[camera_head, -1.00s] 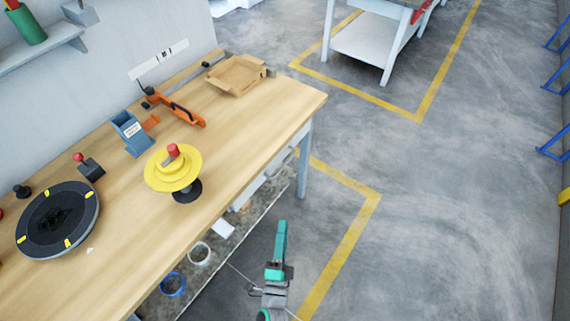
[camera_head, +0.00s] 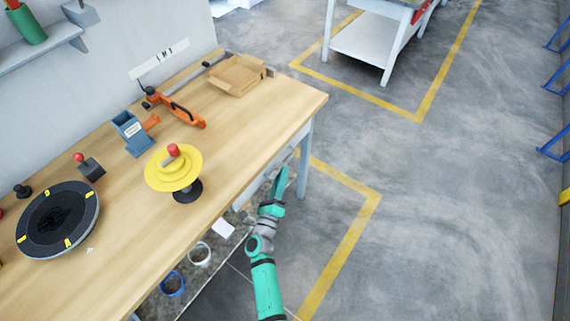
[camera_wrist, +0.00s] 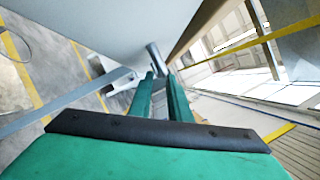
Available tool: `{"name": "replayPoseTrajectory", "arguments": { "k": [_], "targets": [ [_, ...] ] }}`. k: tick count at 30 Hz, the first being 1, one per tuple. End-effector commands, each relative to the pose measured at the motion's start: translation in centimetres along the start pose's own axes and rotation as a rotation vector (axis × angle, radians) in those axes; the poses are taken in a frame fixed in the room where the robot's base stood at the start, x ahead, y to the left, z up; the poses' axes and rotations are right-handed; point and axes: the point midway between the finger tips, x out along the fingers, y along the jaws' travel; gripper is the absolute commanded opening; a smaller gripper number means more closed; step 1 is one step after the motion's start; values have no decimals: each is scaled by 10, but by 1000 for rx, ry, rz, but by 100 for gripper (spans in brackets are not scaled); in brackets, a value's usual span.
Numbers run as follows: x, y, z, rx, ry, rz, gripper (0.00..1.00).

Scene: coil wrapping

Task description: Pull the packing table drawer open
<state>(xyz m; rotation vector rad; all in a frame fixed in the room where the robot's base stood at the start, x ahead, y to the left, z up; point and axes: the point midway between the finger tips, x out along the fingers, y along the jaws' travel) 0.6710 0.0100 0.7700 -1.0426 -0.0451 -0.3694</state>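The packing table (camera_head: 225,140) has a light wooden top and grey-blue legs. Its drawer cannot be made out in the head view, where the tabletop overhangs. In the wrist view a pale grey panel (camera_wrist: 105,20), possibly the drawer front, fills the upper left. A short grey bar (camera_wrist: 153,54), possibly the handle, stands just beyond my fingertips. My gripper (camera_head: 280,178) is beside the table's front edge near the right leg. In the wrist view my gripper (camera_wrist: 161,76) shows two green fingers with a narrow gap and nothing visibly held. Contact with the bar cannot be told.
On the table are a yellow spool (camera_head: 172,170), a black turntable (camera_head: 57,220), an orange tool (camera_head: 180,108) and an open cardboard box (camera_head: 237,75). A lower shelf (camera_head: 213,262) holds rings. The floor to the right is clear.

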Motion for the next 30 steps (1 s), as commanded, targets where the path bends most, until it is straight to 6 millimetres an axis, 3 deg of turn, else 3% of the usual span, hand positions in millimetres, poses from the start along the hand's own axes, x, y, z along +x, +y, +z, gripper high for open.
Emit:
{"name": "replayPoseTrajectory", "arguments": {
  "k": [4,10,21,24,30],
  "targets": [
    [25,0,1,-2,0,-2,17],
    [44,0,1,-1,-1,0,17],
    [48,0,0,-3,-1,1,17],
    [48,0,0,-2,-1,1,0],
    [48,0,0,-2,-1,1,0]
  ]
}}
